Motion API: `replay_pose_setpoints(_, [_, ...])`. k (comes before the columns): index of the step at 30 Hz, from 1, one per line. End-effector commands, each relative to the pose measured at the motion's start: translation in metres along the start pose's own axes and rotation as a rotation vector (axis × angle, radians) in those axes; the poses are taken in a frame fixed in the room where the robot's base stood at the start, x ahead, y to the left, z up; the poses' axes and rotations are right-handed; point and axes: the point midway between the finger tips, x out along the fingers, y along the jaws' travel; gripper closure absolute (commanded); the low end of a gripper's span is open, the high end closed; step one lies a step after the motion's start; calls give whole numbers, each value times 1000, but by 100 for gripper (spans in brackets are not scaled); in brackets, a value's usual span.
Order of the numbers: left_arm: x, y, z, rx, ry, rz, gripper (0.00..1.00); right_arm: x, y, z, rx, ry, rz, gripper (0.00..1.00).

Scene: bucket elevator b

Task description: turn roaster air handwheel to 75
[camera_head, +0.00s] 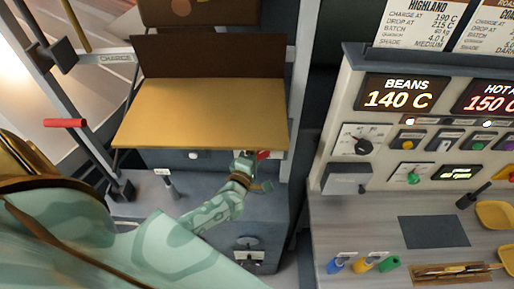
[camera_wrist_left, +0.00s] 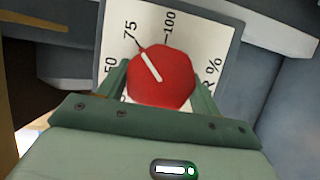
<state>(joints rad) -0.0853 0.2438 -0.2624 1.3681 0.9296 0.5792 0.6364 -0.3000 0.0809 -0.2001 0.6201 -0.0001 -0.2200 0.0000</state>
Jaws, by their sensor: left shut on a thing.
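The red roaster air handwheel (camera_wrist_left: 172,88) fills the middle of the left wrist view, in front of a white dial plate (camera_wrist_left: 196,43) marked 50, 75 and 100. The white pointer line on the wheel aims up and left, roughly at the mark by 75. My left gripper (camera_wrist_left: 161,82) has a green finger on each side of the wheel and is shut on it. In the head view the left gripper (camera_head: 250,163) reaches under the yellow tray, and only a bit of the red wheel (camera_head: 263,154) shows. My right gripper is not in view.
The yellow tray (camera_head: 200,112) overhangs just above the left gripper. A red-handled lever (camera_head: 65,123) stands at left. A control console (camera_head: 350,92) with knobs and displays stands at right, with yellow scoops (camera_head: 494,214) on its worktop. A black fitting (camera_head: 248,243) is below the gripper.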

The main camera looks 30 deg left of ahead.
Motion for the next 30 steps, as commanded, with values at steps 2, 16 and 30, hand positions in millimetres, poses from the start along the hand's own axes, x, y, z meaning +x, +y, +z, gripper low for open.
replay_pose_setpoints(2, [-1,-1,1,3,-1,-4,58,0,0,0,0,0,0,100])
replay_pose_setpoints(16, [-1,-1,0,2,-1,-3,14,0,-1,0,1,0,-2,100])
replay_pose_setpoints(30, [-48,-3,0,1,-2,-6,14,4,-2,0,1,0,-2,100])
